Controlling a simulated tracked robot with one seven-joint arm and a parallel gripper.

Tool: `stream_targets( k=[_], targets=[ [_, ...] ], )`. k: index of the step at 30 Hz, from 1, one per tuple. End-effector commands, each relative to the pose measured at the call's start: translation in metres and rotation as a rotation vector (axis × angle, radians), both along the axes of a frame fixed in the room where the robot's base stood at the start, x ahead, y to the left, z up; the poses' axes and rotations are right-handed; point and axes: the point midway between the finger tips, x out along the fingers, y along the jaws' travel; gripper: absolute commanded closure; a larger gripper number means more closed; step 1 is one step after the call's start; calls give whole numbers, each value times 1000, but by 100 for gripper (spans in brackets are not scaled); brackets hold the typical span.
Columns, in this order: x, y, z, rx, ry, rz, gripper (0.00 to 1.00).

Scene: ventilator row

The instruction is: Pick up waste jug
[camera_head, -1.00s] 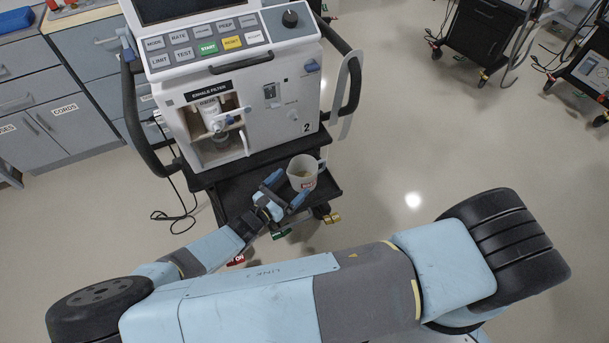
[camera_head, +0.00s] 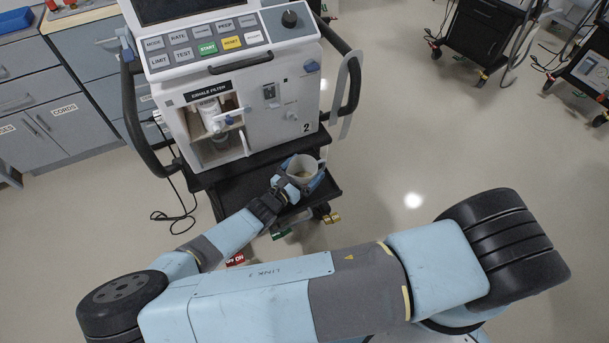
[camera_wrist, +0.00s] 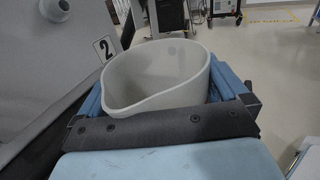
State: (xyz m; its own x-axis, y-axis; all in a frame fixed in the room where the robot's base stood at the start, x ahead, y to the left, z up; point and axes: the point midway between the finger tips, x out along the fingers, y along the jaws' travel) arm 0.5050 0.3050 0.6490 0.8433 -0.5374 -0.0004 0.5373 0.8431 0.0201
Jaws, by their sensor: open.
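The waste jug (camera_head: 302,168) is a whitish, open-topped jug with a spout and a handle at its right. It stands upright on the black lower shelf of ventilator 2. My gripper (camera_head: 302,178) is at the jug, with its blue fingers on either side of it. In the wrist view the jug (camera_wrist: 155,78) fills the middle, between the two blue fingers of my gripper (camera_wrist: 165,95). The jaws are open around the jug. Whether either finger touches it cannot be told. The jug's lower part is hidden by my gripper.
The ventilator (camera_head: 240,90) stands directly behind the jug, with a black side handle (camera_head: 350,85) at its right. The black shelf (camera_head: 240,190) has bare room left of the jug. Grey cabinets (camera_head: 50,110) are at the left. Open floor (camera_head: 430,130) lies to the right.

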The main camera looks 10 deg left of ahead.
Motion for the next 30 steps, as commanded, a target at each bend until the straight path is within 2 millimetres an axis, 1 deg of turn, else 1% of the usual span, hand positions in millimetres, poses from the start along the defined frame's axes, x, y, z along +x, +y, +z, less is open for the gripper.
stream_targets(
  k=[1, 2, 13, 14, 23, 30],
  targets=[
    [0, 0, 0, 0, 0, 0, 3],
    [0, 0, 0, 0, 0, 0, 6],
    [0, 0, 0, 0, 0, 0, 41],
    [0, 0, 0, 0, 0, 0, 42],
    [0, 0, 1, 0, 0, 0, 43],
    [0, 1, 7, 2, -1, -1, 43]
  ],
)
